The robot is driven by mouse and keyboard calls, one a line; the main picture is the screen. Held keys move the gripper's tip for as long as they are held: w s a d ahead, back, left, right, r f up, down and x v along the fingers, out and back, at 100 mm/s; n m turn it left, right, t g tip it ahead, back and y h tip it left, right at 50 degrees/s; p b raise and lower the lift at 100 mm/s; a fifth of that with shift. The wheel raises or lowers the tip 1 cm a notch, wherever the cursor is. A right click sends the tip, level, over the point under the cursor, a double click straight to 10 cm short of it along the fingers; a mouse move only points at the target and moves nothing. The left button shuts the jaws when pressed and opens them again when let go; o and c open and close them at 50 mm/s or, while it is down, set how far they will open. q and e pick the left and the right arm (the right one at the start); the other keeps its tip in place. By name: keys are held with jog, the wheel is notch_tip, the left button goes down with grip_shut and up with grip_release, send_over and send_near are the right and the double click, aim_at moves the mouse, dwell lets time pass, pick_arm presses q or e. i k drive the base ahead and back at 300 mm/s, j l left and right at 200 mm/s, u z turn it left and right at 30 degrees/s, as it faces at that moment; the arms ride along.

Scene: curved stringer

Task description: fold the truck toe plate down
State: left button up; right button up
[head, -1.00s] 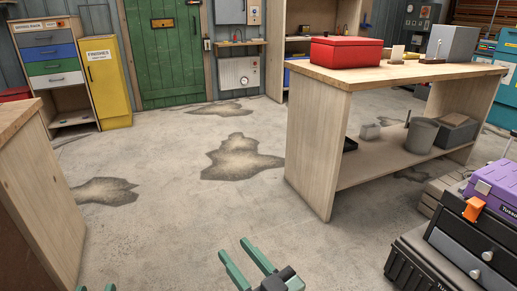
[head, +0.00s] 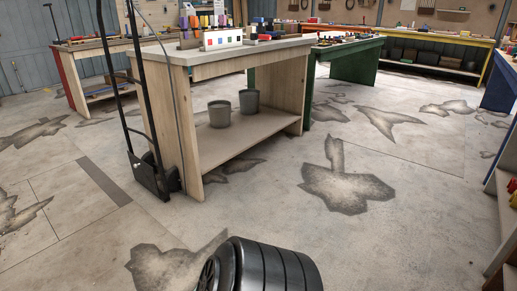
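A black hand truck (head: 126,92) stands upright at the left, close against the near end of a wooden workbench. Its toe plate (head: 145,174) is at the foot of the frame and looks folded up, standing steeply against the uprights. Small dark wheels (head: 173,180) sit beside it, near the bench leg. Neither of my grippers is in view, so whether they are open or shut does not show.
The workbench (head: 180,118) carries coloured items, with two grey buckets (head: 220,113) on its lower shelf. Stained concrete floor (head: 85,225) is open before the truck. Shelving (head: 497,225) edges the right.

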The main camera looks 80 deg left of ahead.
aim_at(143, 172)
jog(key=u, duration=3.7)
jog(key=i+z, duration=0.1)
jog(key=z, duration=0.4)
jog(key=i+j+z, duration=0.55)
jog(key=j, duration=0.25)
jog(key=i+j+z, duration=0.25)
jog(key=j, duration=0.25)
jog(key=i, duration=0.1)
